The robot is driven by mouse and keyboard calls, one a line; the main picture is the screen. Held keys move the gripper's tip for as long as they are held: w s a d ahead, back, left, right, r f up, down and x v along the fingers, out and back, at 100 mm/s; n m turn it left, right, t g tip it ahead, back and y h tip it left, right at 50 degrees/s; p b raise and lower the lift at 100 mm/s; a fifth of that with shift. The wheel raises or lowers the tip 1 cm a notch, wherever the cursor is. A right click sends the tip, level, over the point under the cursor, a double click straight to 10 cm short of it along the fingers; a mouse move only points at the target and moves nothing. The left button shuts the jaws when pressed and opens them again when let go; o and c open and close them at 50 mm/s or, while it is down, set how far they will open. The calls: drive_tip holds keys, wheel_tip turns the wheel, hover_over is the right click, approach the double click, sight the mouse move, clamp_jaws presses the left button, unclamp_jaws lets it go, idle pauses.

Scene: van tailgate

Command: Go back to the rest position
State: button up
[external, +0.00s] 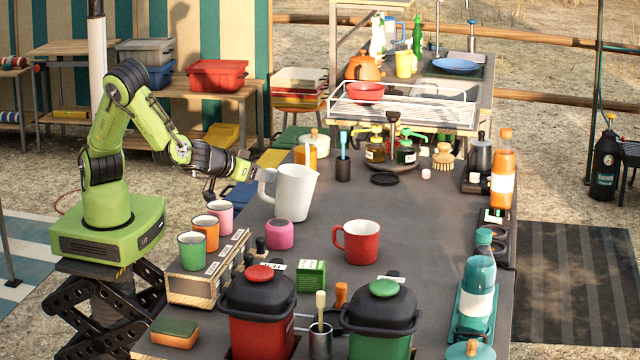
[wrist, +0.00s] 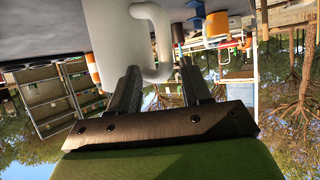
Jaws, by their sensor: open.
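My green arm stands on its base at the left of the table in the external view. My gripper (external: 232,180) is at the left edge of the table, beside the handle of a white pitcher (external: 294,192). In the wrist view my gripper (wrist: 157,85) has its two fingers spread apart. The pitcher (wrist: 115,35) and its handle show just beyond the fingertips. The pitcher stands upright on the table. I cannot tell whether a finger touches the handle.
Pink, orange and green cups (external: 192,250) stand on a wooden box below my forearm. A pink jar (external: 280,234) and a red mug (external: 358,242) stand near the pitcher. Red and green lidded pots (external: 262,325) are at the front. Room above the table is free.

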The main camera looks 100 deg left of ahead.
drive_tip(key=s+d+r+m+h+p, duration=0.3)
drive_tip(key=s+d+r+m+h, duration=0.2)
drive_tip(key=s+r, duration=0.4)
drive_tip(key=s+d+r+m+g+h+p, duration=0.1)
drive_tip(key=s+d+r+m+h+p, duration=0.3)
drive_tip(key=s+r, duration=0.5)
drive_tip(key=s+m+h, duration=0.1)
drive_tip(key=s+m, duration=0.1)
drive_tip(key=s, duration=0.3)
drive_tip(key=shift+d+h, duration=0.35)
drive_tip(key=shift+h, duration=0.05)
drive_tip(key=o, duration=1)
